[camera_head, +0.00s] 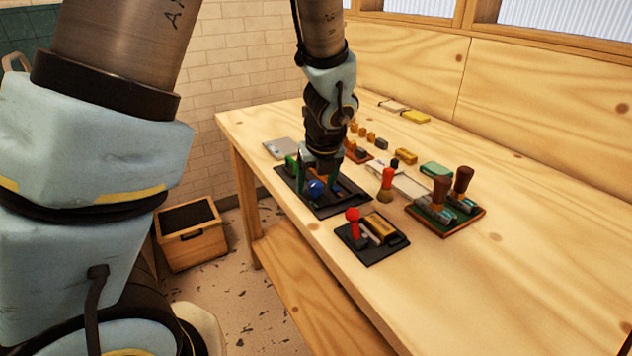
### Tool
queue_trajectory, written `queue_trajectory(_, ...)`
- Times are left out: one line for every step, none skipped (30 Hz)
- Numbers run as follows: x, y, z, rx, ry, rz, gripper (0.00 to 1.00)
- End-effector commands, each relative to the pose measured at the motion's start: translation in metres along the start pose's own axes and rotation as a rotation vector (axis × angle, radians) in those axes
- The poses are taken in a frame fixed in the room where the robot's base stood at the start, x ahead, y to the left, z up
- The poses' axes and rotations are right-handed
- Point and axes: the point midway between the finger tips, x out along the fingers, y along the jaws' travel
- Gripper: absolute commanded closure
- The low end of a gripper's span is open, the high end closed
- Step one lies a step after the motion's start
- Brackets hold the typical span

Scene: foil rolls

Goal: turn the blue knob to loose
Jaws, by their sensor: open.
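The blue knob (315,188) sits on a black board (323,206) near the left edge of the wooden table. My gripper (320,180) points down over this board, with one finger on each side of the knob. It is open. Whether the fingers touch the knob cannot be told. A green part (291,163) stands on the same board, left of the gripper. Any marking for loose is too small to see. The gripper hides part of the board behind the knob.
A black board with a red-knobbed lever (353,215) lies in front. A green board with brown handles (440,190) and a red-handled tool (387,180) stand to the right. Small blocks (405,156) lie behind. The table's right foreground (530,270) is clear.

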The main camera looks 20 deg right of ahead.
Motion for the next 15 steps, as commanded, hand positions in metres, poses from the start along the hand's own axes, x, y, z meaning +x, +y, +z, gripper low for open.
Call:
queue_trajectory(-0.0001, 0.0, 0.0, 0.0, 0.0, 0.0, 0.3)
queue_trajectory(-0.0001, 0.0, 0.0, 0.0, 0.0, 0.0, 0.34)
queue_trajectory(-0.0001, 0.0, 0.0, 0.0, 0.0, 0.0, 0.38)
queue_trajectory(-0.0001, 0.0, 0.0, 0.0, 0.0, 0.0, 0.42)
queue_trajectory(-0.0001, 0.0, 0.0, 0.0, 0.0, 0.0, 0.45)
queue_trajectory(-0.0001, 0.0, 0.0, 0.0, 0.0, 0.0, 0.49)
queue_trajectory(-0.0002, 0.0, 0.0, 0.0, 0.0, 0.0, 0.53)
queue_trajectory(-0.0002, 0.0, 0.0, 0.0, 0.0, 0.0, 0.56)
queue_trajectory(-0.0002, 0.0001, 0.0, 0.0, 0.0, 0.0, 0.61)
queue_trajectory(-0.0002, 0.0001, 0.0, 0.0, 0.0, 0.0, 0.64)
queue_trajectory(-0.0002, 0.0001, 0.0, 0.0, 0.0, 0.0, 0.67)
queue_trajectory(-0.0002, 0.0001, -0.0001, 0.0, 0.0, 0.0, 0.72)
queue_trajectory(-0.0002, 0.0001, -0.0001, 0.0, 0.0, 0.0, 0.75)
queue_trajectory(-0.0002, 0.0001, -0.0001, 0.0, 0.0, 0.0, 0.79)
queue_trajectory(-0.0002, 0.0001, -0.0001, 0.0, 0.0, 0.0, 0.83)
